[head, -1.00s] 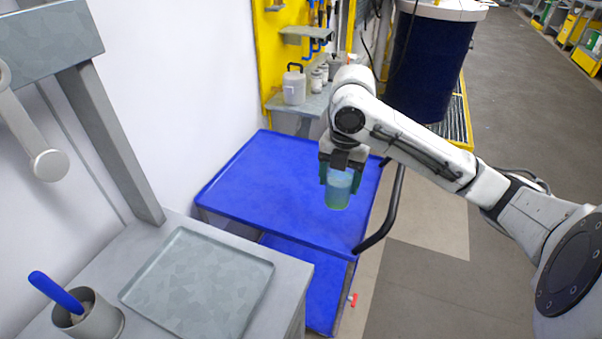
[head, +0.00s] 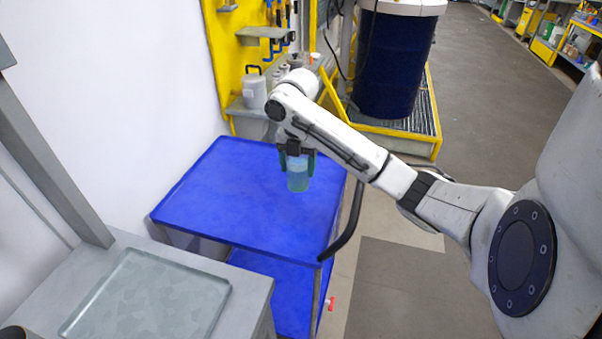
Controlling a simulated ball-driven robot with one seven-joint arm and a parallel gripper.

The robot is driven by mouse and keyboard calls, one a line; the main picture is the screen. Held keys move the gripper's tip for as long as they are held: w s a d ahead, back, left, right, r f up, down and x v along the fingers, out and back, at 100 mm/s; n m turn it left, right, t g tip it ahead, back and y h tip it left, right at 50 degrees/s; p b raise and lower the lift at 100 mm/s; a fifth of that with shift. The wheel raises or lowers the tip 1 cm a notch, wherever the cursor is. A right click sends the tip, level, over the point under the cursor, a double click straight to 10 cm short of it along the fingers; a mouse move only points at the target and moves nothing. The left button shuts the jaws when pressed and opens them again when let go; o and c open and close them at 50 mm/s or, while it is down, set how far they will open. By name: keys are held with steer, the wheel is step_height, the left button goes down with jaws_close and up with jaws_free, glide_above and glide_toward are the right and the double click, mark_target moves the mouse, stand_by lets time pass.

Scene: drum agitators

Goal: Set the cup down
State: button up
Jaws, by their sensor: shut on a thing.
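The cup (head: 298,178) is a translucent, bluish-green beaker in the head view, near the middle. My gripper (head: 297,162) is shut on its upper part, with a dark green finger on each side. The cup hangs upright in front of the blue top of a cart (head: 215,200). I cannot tell whether its base touches that surface or is above it.
A grey bench with a shallow metal tray (head: 150,295) stands at the lower left. A white jug (head: 254,91) sits on a shelf by a yellow tool panel (head: 226,60). A dark blue drum (head: 393,65) stands behind. The cart top is otherwise clear.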

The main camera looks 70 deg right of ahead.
steer(key=shift+w+d+f+p, duration=0.25)
steer(key=shift+w+d+f, duration=0.35)
steer(key=shift+f, duration=0.9)
steer(key=shift+w+d+f+p, duration=0.3)
steer(key=shift+d+f, duration=0.45)
steer(key=shift+f, duration=0.75)
steer(key=shift+w+d+f+p, duration=0.15)
steer(key=shift+w+d+f, duration=0.5)
steer(key=shift+f, duration=0.85)
steer(key=shift+s+f, duration=0.1)
steer(key=o, duration=1.2)
step_height(320, 180, up, 12)
steer(key=b, duration=0.1)
